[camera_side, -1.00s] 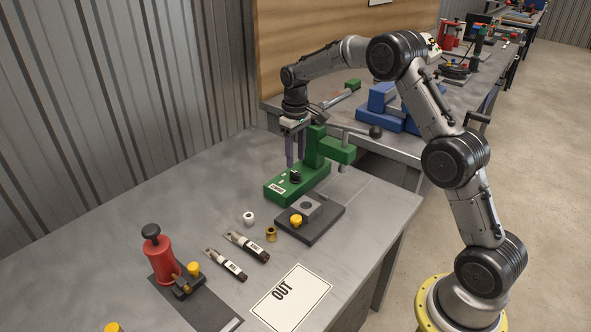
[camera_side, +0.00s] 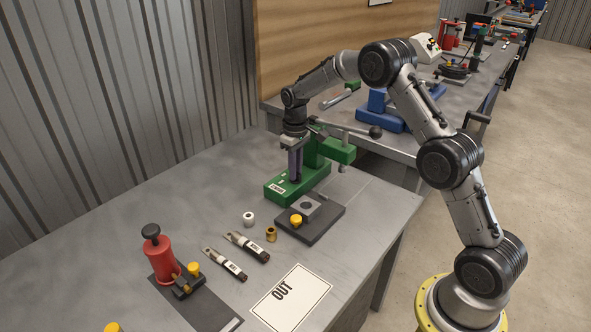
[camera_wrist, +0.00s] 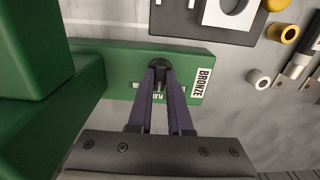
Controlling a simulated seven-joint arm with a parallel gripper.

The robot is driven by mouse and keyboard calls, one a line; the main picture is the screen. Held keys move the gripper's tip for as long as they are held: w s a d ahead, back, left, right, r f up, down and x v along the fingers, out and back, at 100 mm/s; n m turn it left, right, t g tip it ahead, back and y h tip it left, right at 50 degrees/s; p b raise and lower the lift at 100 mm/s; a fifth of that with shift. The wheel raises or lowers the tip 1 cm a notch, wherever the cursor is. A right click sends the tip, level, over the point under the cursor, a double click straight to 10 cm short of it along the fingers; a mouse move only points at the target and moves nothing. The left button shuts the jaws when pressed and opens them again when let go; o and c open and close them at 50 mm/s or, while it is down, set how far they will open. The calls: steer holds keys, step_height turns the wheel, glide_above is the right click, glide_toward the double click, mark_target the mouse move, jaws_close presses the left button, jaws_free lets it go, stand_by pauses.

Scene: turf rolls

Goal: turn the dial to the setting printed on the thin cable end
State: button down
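The green press (camera_side: 319,147) stands on the bench, and its base carries a small black dial (camera_wrist: 159,70) on top. My gripper (camera_side: 295,178) points down over the base. Its two purple fingers are close together, with the dial between their tips in the wrist view (camera_wrist: 161,75). Small white setting labels lie around the dial; one starts "PLA", and the fingers partly hide them. A larger label on the base reads BRONZE (camera_wrist: 203,82). Two cable ends, a farther one (camera_side: 246,246) and a nearer one (camera_side: 226,264), lie side by side; their printing is too small to read.
A dark plate with a grey block (camera_side: 310,208) and a yellow knob stands in front of the press. A white ring (camera_side: 249,218) and a brass ring (camera_side: 271,234) lie nearby. A red hand tool (camera_side: 160,259) and an OUT card (camera_side: 291,298) are nearer.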

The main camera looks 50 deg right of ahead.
stand_by(0.5)
steer(key=m, duration=0.5)
steer(key=shift+r+m, duration=0.1)
steer(key=shift+m, duration=0.2)
steer(key=m, duration=0.5)
steer(key=shift+m, duration=0.3)
steer(key=c, duration=0.8)
jaws_free()
steer(key=shift+c, duration=0.2)
step_height(320, 180, up, 14)
